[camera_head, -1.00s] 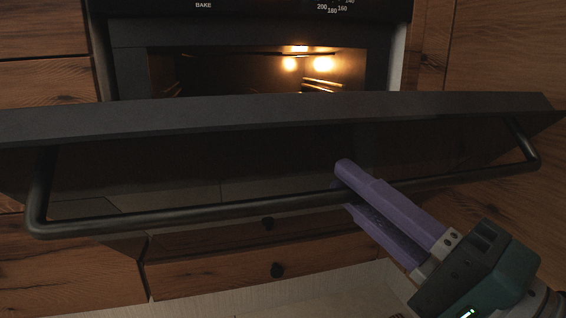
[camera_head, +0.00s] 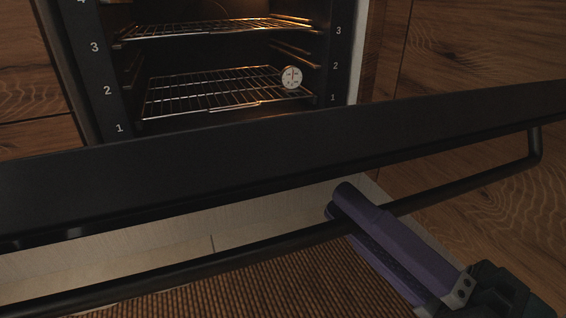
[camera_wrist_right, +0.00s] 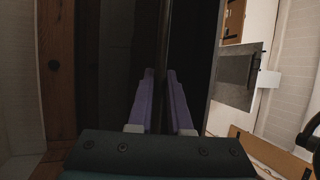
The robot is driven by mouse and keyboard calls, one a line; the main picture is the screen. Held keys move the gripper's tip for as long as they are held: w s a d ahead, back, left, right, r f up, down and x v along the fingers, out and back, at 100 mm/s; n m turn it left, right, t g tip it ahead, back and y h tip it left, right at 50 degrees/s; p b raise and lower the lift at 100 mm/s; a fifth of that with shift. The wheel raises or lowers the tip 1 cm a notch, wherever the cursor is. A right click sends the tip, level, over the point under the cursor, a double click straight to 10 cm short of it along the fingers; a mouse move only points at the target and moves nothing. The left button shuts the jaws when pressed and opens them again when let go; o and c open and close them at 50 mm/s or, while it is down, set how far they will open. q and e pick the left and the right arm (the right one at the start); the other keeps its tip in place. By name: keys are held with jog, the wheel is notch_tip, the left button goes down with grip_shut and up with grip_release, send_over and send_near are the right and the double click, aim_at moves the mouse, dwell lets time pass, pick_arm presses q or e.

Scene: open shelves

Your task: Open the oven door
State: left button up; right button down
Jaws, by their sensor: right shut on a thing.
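The oven door (camera_head: 230,155) is a dark panel tilted well down and away from the oven, partway open. Its long dark bar handle (camera_head: 455,187) runs across the lower part of the head view. My right gripper (camera_head: 345,205) has its purple fingers shut around the handle, right of the middle. In the right wrist view the fingers (camera_wrist_right: 160,90) lie on either side of the handle (camera_wrist_right: 162,45). The oven cavity (camera_head: 215,60) is lit and shows above the door. My left gripper is not in view.
Inside the oven are wire racks (camera_head: 205,95) and a round white dial (camera_head: 291,77). Wooden cabinet fronts (camera_head: 480,80) flank the oven. A brown ribbed mat (camera_head: 250,285) and pale floor show below the door.

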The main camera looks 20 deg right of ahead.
jog(key=c, duration=0.8)
grip_release()
jog(key=shift+r, duration=0.15)
jog(key=shift+c, duration=0.2)
